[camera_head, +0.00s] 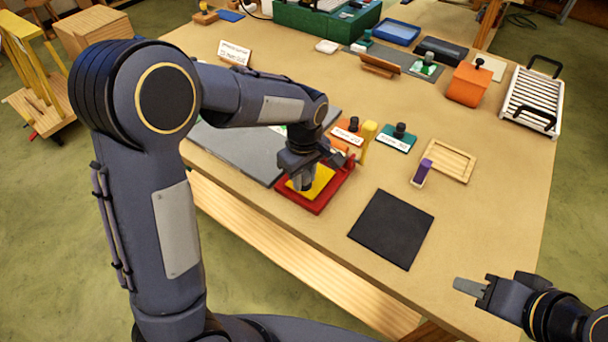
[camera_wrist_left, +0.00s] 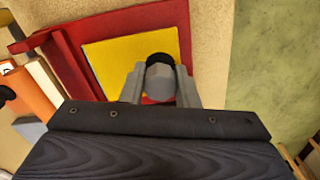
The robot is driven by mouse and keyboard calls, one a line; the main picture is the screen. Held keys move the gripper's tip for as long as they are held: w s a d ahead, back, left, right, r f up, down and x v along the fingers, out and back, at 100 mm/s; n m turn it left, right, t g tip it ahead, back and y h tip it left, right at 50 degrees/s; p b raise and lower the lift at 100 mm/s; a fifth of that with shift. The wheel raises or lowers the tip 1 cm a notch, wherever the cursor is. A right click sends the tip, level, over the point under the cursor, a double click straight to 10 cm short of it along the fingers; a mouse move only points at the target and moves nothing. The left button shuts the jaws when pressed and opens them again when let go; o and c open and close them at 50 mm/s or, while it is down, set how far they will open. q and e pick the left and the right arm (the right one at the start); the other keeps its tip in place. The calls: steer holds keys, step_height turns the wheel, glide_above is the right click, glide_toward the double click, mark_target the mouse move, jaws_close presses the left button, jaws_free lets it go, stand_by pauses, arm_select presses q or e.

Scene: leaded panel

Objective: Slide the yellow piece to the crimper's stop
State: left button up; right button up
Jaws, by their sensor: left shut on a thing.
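The yellow piece (camera_head: 318,181) is a flat square lying on the red crimper (camera_head: 333,198) near the table's front edge. In the left wrist view the yellow piece (camera_wrist_left: 112,58) lies inside raised red walls (camera_wrist_left: 65,70), with a strip of red base along its right side. I cannot tell which part is the stop. My left gripper (camera_wrist_left: 160,88) is shut on a dark, round-topped knob (camera_wrist_left: 160,60) at the yellow piece; the fingers hide where the knob meets it. My right gripper (camera_head: 470,287) is off the table's front right, apart from everything; its finger gap is not clear.
A dark square mat (camera_head: 392,228) lies right of the crimper. A yellow upright post (camera_head: 367,138), a green block (camera_head: 397,138) with a black knob, a purple piece (camera_head: 422,172) and a wooden tray (camera_head: 450,160) stand behind. A grey board (camera_head: 235,150) lies to the left.

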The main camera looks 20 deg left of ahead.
arm_select(q)
steer(key=shift+f, duration=0.2)
steer(key=shift+w+d, duration=0.3)
steer(key=shift+w, duration=0.55)
stand_by(0.6)
steer(key=o, duration=1)
steer(key=shift+r, duration=0.1)
